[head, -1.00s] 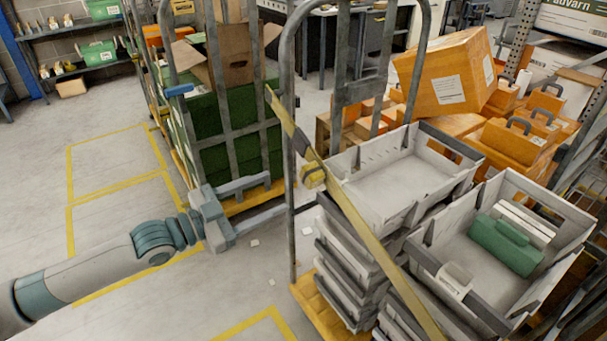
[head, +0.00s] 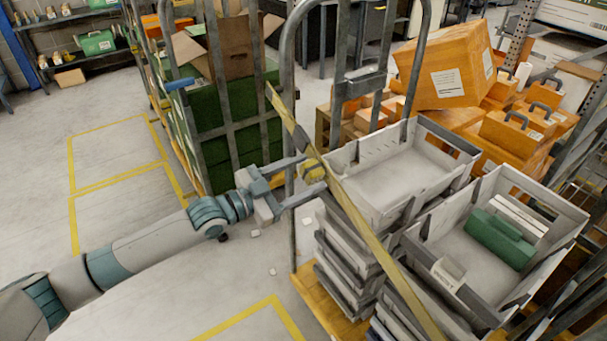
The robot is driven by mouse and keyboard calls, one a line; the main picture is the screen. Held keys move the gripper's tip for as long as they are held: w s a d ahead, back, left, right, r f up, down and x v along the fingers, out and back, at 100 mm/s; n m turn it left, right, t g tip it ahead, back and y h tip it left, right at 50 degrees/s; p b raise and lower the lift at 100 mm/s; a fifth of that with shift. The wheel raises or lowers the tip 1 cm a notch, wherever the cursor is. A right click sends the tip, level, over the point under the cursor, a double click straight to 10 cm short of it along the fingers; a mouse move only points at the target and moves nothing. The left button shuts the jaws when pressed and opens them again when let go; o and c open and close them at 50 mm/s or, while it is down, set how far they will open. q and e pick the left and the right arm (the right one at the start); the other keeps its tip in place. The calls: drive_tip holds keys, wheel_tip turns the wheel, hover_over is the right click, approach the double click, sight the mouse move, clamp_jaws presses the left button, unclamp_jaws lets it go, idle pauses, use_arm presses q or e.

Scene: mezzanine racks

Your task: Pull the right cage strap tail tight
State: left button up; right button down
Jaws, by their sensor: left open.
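The right cage (head: 287,90) is a grey tube frame holding stacked grey totes. A yellow strap (head: 365,232) runs diagonally across its front, from the upper left post down to the bottom right. A yellow buckle (head: 313,170) sits on the strap near the left post. I cannot tell a separate loose tail from the rest of the strap. My left gripper (head: 314,173) is open at the buckle, one finger above it and one below. Whether the fingers touch the buckle or strap is unclear. My right gripper is not in view.
The upper grey tote (head: 390,185) is empty; another tote (head: 440,232) holds a green case (head: 502,238). A second cage (head: 208,110) with green crates stands behind left. Orange boxes (head: 450,75) are at the back right. The floor at left is clear.

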use_arm(q)
drive_tip(key=shift+c, duration=0.6)
clamp_jaws()
drive_tip(key=shift+s+d+f+p, duration=0.25)
drive_tip(key=shift+s+d+p, duration=0.1)
drive_tip(key=shift+s, duration=0.1)
drive_tip(key=s+d, duration=0.1)
drive_tip(key=s+d+f+p, duration=0.1)
drive_tip(key=s, duration=0.1)
drive_tip(key=s+d+f, duration=0.1)
drive_tip(key=shift+s+d+f+p, duration=0.1)
drive_tip(key=shift+s+d+p, duration=0.05)
drive_tip(key=shift+s+p, duration=0.15)
drive_tip(key=shift+f, duration=0.2)
drive_tip(key=shift+s, duration=0.1)
drive_tip(key=shift+c, duration=0.7)
unclamp_jaws()
drive_tip(key=shift+d, duration=0.1)
drive_tip(key=shift+o, duration=1.3)
drive_tip(key=shift+r, duration=0.15)
